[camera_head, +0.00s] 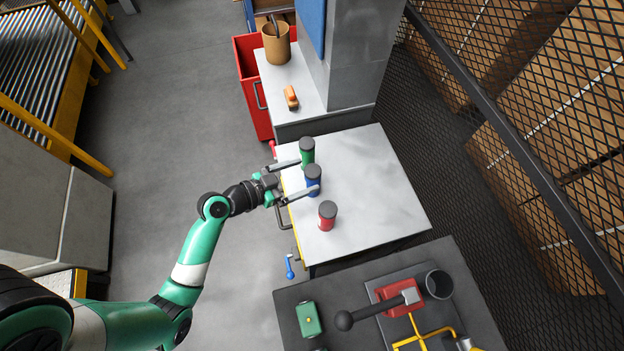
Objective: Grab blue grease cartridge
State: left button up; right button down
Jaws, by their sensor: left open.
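The blue grease cartridge (313,186) stands upright with a dark cap on the near left part of the white table (376,196). A green cartridge (307,157) stands just behind it, and a red cartridge (326,221) stands in front and to the right. My left gripper (304,178) reaches in from the left with its two fingers spread. One finger is by the green cartridge, the other overlaps the lower part of the blue one. The blue cartridge is between or at the fingertips; I cannot tell whether they touch it. My right gripper is not in view.
A dark bench (290,319) at the front holds a green block (309,319), a red tool with a black knob, and a dark cup (438,284). A red cabinet (252,97) stands behind. Mesh fencing (500,110) closes the right side. The table's right half is clear.

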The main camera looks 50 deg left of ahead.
aim_at(308, 179)
pick_arm(q)
jog(key=s+a+f+n+b, duration=0.1)
jog(key=s+a+f, duration=0.15)
jog(key=f, duration=0.25)
jog(key=shift+y, duration=0.3)
jog(key=x, duration=0.4)
jog(key=b+x, duration=0.1)
jog(key=x, duration=0.1)
jog(key=shift+w+d+f, duration=0.2)
jog(key=shift+d, duration=0.15)
jog(key=b+x, duration=0.1)
jog(key=x, duration=0.3)
jog(key=shift+w+d, duration=0.1)
jog(key=shift+w, duration=0.3)
grip_shut()
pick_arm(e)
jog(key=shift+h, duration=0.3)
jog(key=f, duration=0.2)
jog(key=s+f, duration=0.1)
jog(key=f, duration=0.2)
